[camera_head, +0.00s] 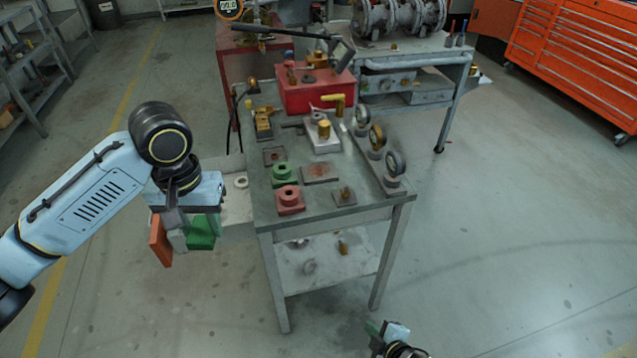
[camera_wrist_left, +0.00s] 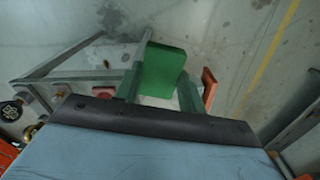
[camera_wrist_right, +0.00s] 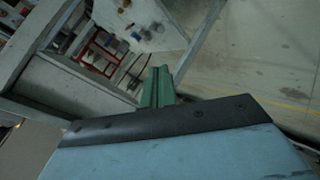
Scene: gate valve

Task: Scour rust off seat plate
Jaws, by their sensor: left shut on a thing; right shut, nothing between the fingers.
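On the workbench (camera_head: 268,208), a flat plate with a brown rusty patch (camera_head: 320,173) lies near the middle. A smaller dark plate with rust (camera_head: 273,156) lies to its left. The frames do not tell which is the seat plate. The green block (camera_wrist_left: 162,70) shows between the green fingers in the left wrist view, with an orange piece (camera_wrist_left: 209,88) beside the right finger. My right gripper (camera_head: 375,330) is shut and empty, low in front of the bench; its fingers (camera_wrist_right: 158,86) touch.
A green block (camera_head: 283,174), a red block (camera_head: 290,200) and a small plate with a brass knob (camera_head: 343,197) stand around the rusty plate. Several rings stand on a rail (camera_head: 385,180) at right. A red box (camera_head: 315,92) is behind. An open tray (camera_head: 236,204) juts left.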

